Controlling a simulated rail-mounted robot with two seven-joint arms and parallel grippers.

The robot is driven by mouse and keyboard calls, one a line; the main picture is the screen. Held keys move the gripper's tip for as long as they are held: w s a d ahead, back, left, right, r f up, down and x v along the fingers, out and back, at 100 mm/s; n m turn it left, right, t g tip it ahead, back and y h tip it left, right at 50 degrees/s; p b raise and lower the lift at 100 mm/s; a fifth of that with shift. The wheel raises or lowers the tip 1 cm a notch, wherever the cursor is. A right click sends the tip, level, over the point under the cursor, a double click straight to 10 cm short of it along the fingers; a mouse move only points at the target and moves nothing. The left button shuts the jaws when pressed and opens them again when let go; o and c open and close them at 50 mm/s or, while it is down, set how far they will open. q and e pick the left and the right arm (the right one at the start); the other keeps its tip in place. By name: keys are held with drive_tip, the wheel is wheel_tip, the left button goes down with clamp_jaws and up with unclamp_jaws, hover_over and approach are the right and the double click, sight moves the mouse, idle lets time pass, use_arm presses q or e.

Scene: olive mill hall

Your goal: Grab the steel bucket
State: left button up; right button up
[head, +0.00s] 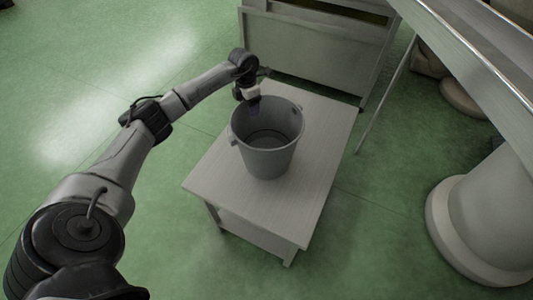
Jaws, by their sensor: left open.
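The steel bucket (266,158) is grey and stands upright on a small pale table (318,170). Its open top faces up and it looks empty inside. A small lug shows on its left side. My left gripper (254,105) points down at the bucket's far left rim. It is open, with nothing seen between its fingers. The fingertips are small and dark here, and I cannot tell whether they touch the rim. My right gripper is not in this view.
A grey cabinet or bin (318,48) stands just behind the table. A long metal-edged surface (480,60) and a pale round column base (490,215) are on the right. Green floor (90,80) lies open to the left.

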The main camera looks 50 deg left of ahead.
use_arm(q)
drive_tip(key=shift+f, duration=0.45)
drive_tip(key=shift+r, duration=0.1)
clamp_jaws()
